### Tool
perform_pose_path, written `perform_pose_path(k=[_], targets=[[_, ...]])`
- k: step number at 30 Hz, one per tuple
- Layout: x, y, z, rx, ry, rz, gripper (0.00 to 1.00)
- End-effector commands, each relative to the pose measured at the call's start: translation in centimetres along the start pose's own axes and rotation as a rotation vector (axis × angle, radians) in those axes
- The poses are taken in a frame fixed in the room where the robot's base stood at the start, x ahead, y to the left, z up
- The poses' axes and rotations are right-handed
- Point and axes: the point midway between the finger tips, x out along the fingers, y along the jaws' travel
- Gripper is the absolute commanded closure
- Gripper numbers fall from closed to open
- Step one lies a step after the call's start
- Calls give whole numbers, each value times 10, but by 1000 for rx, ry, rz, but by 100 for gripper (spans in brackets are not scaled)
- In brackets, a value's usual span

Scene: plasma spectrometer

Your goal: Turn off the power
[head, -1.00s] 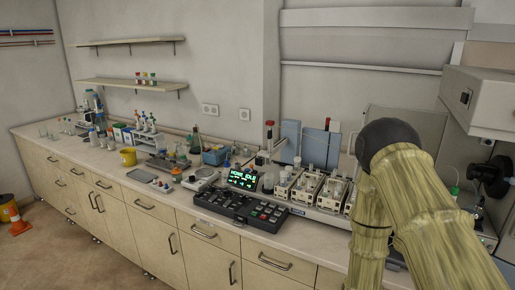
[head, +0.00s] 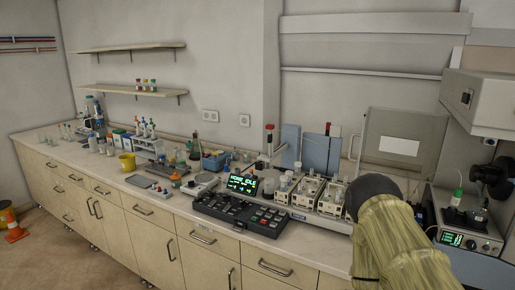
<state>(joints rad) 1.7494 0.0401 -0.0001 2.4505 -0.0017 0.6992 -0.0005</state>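No power switch can be made out clearly. A white instrument (head: 474,225) with a small green readout (head: 452,239) stands at the right edge of the bench. A black control panel with several buttons (head: 242,214) lies at the bench's front edge, in the middle of the head view. A lit display with green text (head: 242,183) stands just behind it. My arm covers part of the bench at the lower right. My gripper is not visible in the head view, so its state and what it may touch are hidden.
An autosampler with racks of vials (head: 309,189) stands right of the display. A grey panel door (head: 402,140) stands open behind my arm. A white cabinet (head: 489,93) hangs at the upper right. Glassware and a yellow beaker (head: 127,162) fill the left bench.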

Motion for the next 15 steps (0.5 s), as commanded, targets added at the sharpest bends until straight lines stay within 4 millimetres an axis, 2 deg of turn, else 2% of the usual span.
perform_pose_path(k=[1,6,8,15], targets=[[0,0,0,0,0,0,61],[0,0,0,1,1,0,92],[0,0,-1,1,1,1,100],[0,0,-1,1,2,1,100]])
